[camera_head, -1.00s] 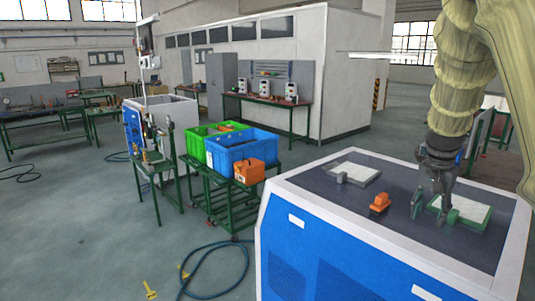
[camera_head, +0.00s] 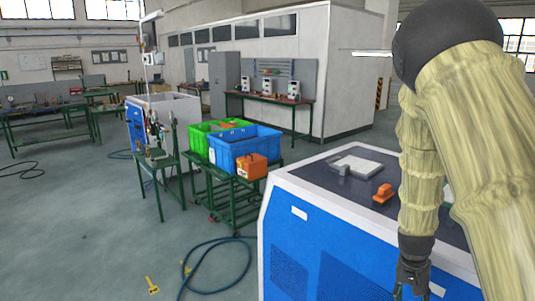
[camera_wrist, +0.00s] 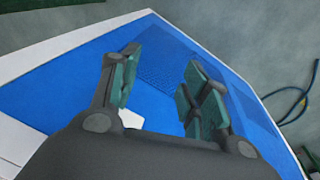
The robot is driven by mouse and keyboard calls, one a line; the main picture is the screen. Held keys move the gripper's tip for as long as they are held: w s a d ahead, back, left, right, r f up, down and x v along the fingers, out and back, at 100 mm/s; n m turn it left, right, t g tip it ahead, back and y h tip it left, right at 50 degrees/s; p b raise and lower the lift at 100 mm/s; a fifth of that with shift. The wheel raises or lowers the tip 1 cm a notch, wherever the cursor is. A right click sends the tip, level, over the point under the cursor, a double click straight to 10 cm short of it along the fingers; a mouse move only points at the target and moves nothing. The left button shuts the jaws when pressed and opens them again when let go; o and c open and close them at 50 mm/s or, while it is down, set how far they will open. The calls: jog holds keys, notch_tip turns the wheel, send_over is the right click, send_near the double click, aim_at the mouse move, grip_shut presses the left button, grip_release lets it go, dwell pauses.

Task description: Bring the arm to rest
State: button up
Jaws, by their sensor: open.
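My gripper (camera_head: 412,284) hangs down at the bottom right of the head view, in front of the blue side of the generator (camera_head: 325,245). In the wrist view my gripper (camera_wrist: 160,95) is open, its two green-padded fingers apart with nothing between them. Behind them is the blue side panel (camera_wrist: 75,85) of the generator. My arm, in a cream ribbed cover, bends down from the top right and hides the right part of the generator's top.
On the generator's dark top are a flat light plate (camera_head: 358,166) and an orange part (camera_head: 383,194). A green cart (camera_head: 232,190) to the left carries a blue crate (camera_head: 244,150), a green crate (camera_head: 205,140) and an orange box (camera_head: 252,167). A hose (camera_head: 210,270) lies on the floor.

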jog(key=s+a+f+n+b, duration=0.1)
jog(key=s+a+f, duration=0.15)
jog(key=f, duration=0.45)
jog(key=s+a+f+n+b, duration=0.1)
jog(key=s+f, duration=0.3)
jog(key=f, duration=0.4)
jog(key=s+a+f+n+b, duration=0.1)
jog(key=s+a+f, duration=0.3)
jog(key=s+f, duration=0.2)
jog(key=s+a+f+n+y+b, duration=0.1)
jog(key=s+a+f, duration=0.4)
jog(key=s, duration=0.6)
jog(key=s+a+f+n+y+b, duration=0.1)
jog(key=s+a+f, duration=0.3)
jog(key=s+f, duration=0.4)
jog(key=shift+s+a+f+n+b, duration=0.2)
jog(key=shift+s+f+n+b, duration=0.2)
jog(key=shift+f+n+b, duration=0.35)
jog(key=shift+r, duration=0.1)
